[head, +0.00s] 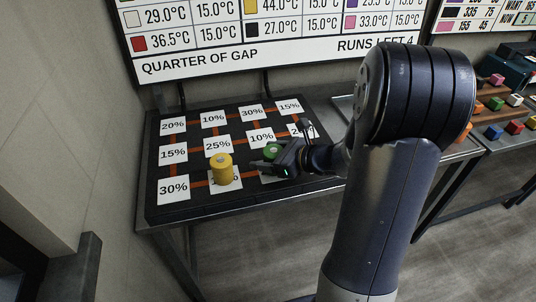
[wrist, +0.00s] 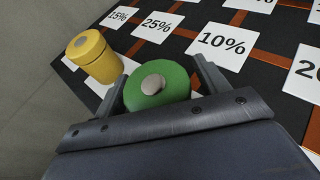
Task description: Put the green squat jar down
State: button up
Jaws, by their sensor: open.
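The green squat jar (wrist: 157,87) has a round grey knob on top. In the wrist view it sits between the two fingers of my gripper (wrist: 158,90), with a finger on either side. The fingers are open, and a small gap shows beside the jar. In the head view the green jar (head: 271,152) is partly hidden by my gripper (head: 268,161), low over the black board. Its underside is hidden, so contact with the board cannot be made out.
A yellow jar (head: 222,169) stands on a percent card left of my gripper, close to the left finger in the wrist view. The black board (head: 165,212) has white percent cards joined by orange lines. A wall sign (head: 270,58) rises behind. Coloured blocks (head: 495,104) stand far right.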

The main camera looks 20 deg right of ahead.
jog(key=shift+r, duration=0.25)
jog(key=p+v, duration=0.1)
jog(key=v, duration=1.1)
dwell(1.0)
